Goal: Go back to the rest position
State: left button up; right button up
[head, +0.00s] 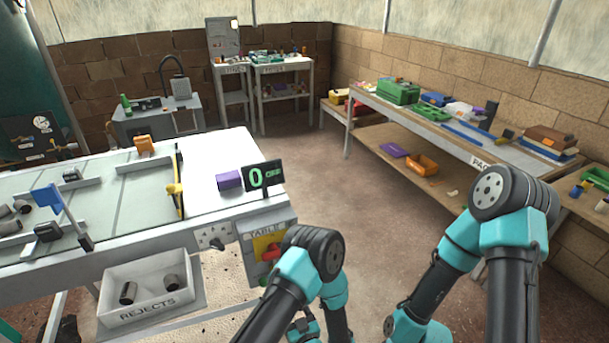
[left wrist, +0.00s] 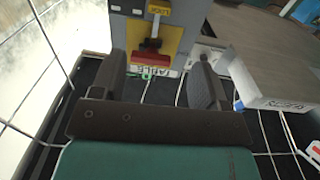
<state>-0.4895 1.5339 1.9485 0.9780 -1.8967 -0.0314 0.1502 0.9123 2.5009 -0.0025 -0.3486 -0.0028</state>
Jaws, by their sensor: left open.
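My left gripper (left wrist: 160,78) is open in the left wrist view, with two dark fingers wide apart and nothing seen between them. Beyond its fingertips is a red switch handle (left wrist: 149,58) on a yellow plate (left wrist: 167,36), apart from the fingers as far as I can tell. In the head view the red handle (head: 271,253) is on the table's front panel, by my left arm. My left arm is bent at the lower middle, and its gripper cannot be made out there. My right arm is bent at the right, and its gripper does not show.
The white work table (head: 210,160) fills the left, with a green-digit display (head: 263,176) and a purple block (head: 229,180) at its right end. A rejects bin (head: 150,308) holding dark plugs hangs below the front edge. A packing bench (head: 440,127) stands at right. Floor between is clear.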

pick_arm(q)
jog(key=w+a+f+g+h, duration=0.1)
jog(key=a+f+g+h, duration=0.3)
jog(key=a+g+h, duration=0.45)
jog(key=s+a+r+m+g+h, duration=0.3)
jog(key=s+a+g, duration=0.4)
jog(key=s, duration=0.7)
jog(key=shift+s+a+r, duration=0.15)
jog(key=shift+s+a, duration=0.05)
jog(key=shift+a, duration=0.95)
